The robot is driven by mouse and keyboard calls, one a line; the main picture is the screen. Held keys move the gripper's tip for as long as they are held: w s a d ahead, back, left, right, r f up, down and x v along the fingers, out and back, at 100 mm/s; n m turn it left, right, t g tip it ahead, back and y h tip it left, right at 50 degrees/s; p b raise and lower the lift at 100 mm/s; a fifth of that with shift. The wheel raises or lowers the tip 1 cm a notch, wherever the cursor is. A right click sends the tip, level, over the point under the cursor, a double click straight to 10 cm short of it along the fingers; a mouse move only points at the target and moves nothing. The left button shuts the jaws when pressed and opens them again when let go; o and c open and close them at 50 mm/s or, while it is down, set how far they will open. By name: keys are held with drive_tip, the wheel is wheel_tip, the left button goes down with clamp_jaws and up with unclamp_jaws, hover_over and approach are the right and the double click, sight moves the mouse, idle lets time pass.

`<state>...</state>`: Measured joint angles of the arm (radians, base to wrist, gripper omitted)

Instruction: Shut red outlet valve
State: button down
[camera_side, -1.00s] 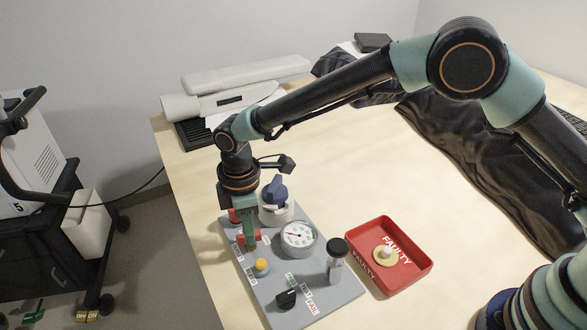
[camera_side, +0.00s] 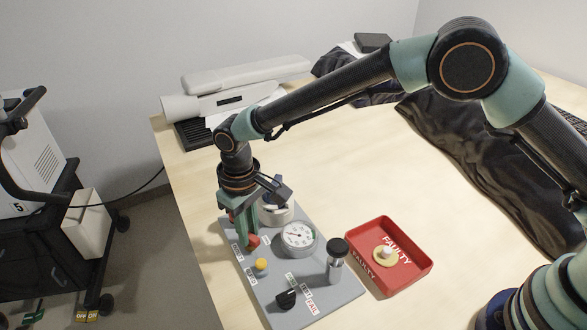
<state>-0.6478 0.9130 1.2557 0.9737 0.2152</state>
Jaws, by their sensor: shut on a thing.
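The grey panel (camera_side: 325,285) lies on the table. The red valve handle (camera_side: 252,241) is at its left edge, left of the round gauge (camera_side: 299,238). My gripper (camera_side: 248,244) points down over the handle and is shut on it. The fingers hide part of the handle and the valve body. Another small red part (camera_side: 231,217) shows just behind the fingers. A white-bodied fitting (camera_side: 279,214) with a dark blue top stands behind, partly covered by my wrist.
A yellow button (camera_side: 261,265), a black knob (camera_side: 286,299) and an upright black-capped cylinder (camera_side: 337,258) stand on the panel near the gripper. A red tray (camera_side: 372,280) marked FAULTY sits to the right with a pale disc (camera_side: 386,255) in it. The table's middle is clear.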

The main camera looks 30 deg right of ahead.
drive_tip(key=m, duration=0.4)
drive_tip(key=shift+r+m, duration=0.1)
drive_tip(key=shift+m, duration=0.3)
idle(0.4)
drive_tip(key=c, duration=0.8)
unclamp_jaws()
wheel_tip(320, 180, up, 12)
